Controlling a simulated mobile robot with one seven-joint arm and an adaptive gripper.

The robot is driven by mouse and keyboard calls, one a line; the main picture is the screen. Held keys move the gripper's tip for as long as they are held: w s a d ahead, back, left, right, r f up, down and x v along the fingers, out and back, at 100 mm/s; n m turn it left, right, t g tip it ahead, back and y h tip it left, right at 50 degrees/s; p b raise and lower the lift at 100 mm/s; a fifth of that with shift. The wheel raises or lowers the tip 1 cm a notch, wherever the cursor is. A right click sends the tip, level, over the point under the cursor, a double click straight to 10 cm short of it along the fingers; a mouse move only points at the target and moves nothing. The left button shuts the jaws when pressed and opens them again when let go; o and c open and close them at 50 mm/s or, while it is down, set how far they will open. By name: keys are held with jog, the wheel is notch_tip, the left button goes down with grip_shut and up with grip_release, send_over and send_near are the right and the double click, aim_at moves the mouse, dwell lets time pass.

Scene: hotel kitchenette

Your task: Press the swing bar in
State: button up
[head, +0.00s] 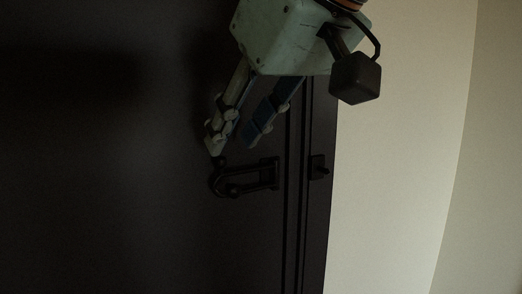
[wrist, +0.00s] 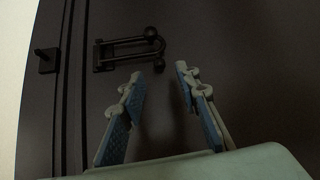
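The swing bar (head: 245,188) is a dark U-shaped bar lying flat along a dark door, with its hinge plate at the right near the door edge and its rounded, knobbed end at the left. It also shows in the wrist view (wrist: 128,50), where it lies beyond the fingertips and to the left. My gripper (head: 231,148) is just above the bar's rounded end in the head view. Its two fingers are apart with nothing between them, as the wrist view (wrist: 159,72) shows. Whether a fingertip touches the bar is unclear.
A small dark catch with a stud (head: 318,169) sits on the frame, right of the bar. The dark door (head: 120,180) is otherwise bare on the left. A pale wall (head: 400,190) stands to the right of the frame.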

aim_at(222, 158)
jog(key=shift+x, duration=2.15)
jog(key=shift+c, duration=0.4)
jog(key=shift+r, duration=0.1)
grip_shut()
